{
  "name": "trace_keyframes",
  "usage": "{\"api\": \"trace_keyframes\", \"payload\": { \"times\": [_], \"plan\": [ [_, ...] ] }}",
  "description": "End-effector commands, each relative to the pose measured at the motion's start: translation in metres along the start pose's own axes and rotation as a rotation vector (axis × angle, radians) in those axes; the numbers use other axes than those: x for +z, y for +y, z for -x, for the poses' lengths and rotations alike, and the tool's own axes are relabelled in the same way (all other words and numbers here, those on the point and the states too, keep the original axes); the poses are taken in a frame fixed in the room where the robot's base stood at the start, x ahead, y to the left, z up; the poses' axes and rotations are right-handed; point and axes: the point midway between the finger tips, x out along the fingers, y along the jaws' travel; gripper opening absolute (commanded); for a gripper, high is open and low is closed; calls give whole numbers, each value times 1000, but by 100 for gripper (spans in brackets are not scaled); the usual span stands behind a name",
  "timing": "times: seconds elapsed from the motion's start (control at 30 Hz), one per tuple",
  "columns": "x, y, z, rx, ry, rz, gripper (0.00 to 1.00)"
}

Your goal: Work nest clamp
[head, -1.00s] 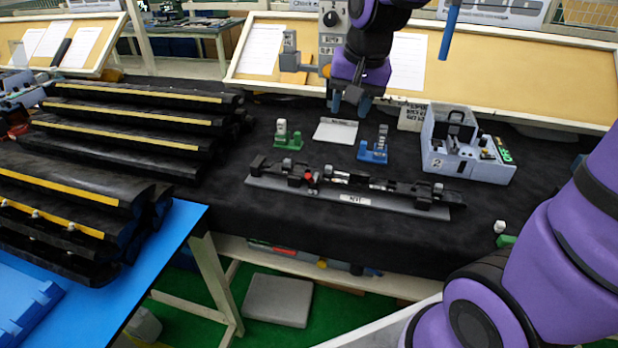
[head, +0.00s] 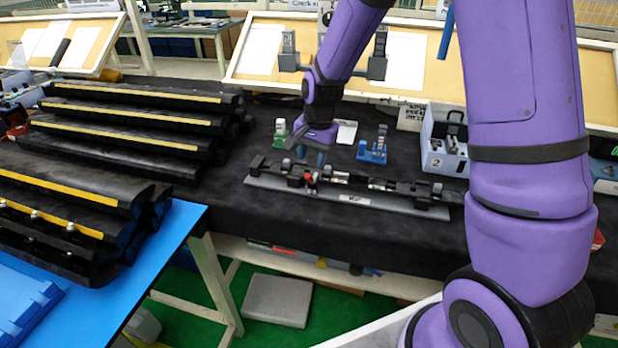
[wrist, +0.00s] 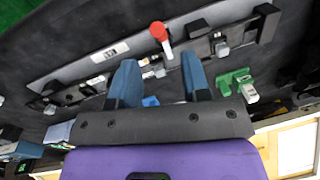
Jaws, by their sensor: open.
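A long grey fixture rail (head: 275,187) with black blocks and small metal parts lies across the black table top. A clamp with a red knob (head: 311,178) stands on it, left of its middle. The red knob also shows in the wrist view (wrist: 158,31), upright on a pale stem. My gripper (head: 310,156) is just behind and above the left part of the rail. Its blue fingers are apart and empty, and in the wrist view (wrist: 157,76) they point toward the rail near the red knob. They do not visibly touch the knob.
Behind the rail stand a green holder (head: 280,134), partly hidden by my wrist, and a blue holder (head: 373,150). A grey box marked 2 (head: 437,162) is at right, partly behind my arm. Black stepped racks (head: 110,150) stand at left.

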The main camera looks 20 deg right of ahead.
Motion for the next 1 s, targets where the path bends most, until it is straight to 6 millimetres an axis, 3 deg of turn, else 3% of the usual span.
{"api": "trace_keyframes", "payload": {
  "times": [0.2, 0.4, 0.6, 0.9, 1.0],
  "plan": [
    [0, 1, -40, 3, -3, -1, 43],
    [0, 0, -66, 2, -2, 0, 43],
    [0, 0, -77, 1, 0, 0, 43],
    [0, 0, -78, 0, 0, 1, 43],
    [0, 0, -78, 0, 0, 1, 20]
  ]
}}
